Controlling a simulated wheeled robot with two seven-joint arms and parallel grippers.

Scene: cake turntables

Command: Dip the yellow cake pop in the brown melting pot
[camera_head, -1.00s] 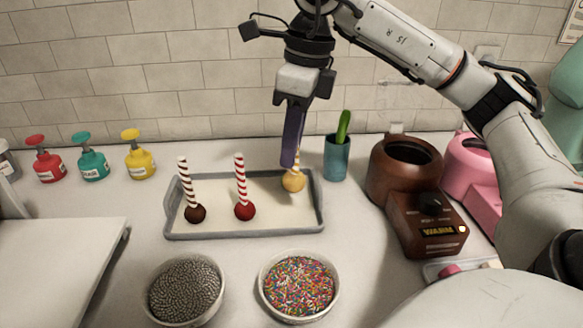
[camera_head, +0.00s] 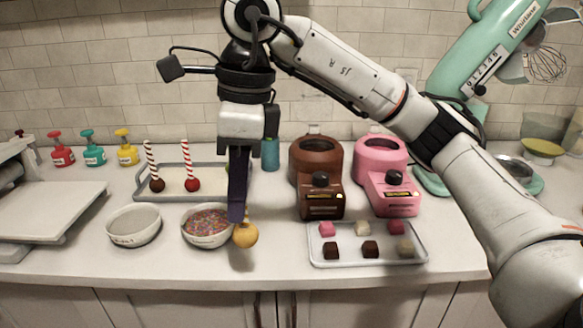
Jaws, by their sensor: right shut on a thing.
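The yellow cake pop (camera_head: 245,235) hangs ball-down below my right gripper (camera_head: 239,205). The gripper's fingers are shut on its stick, which they mostly hide. The cake pop is apart from the pot. My left gripper is not in view.
A pink melting pot (camera_head: 389,180) stands right of the brown one. In front is a tray (camera_head: 412,262) of small coloured cubes. A sprinkle bowl (camera_head: 208,243) and a pale bowl (camera_head: 134,241) are left. A grey tray (camera_head: 214,193) behind holds dark and red pops.

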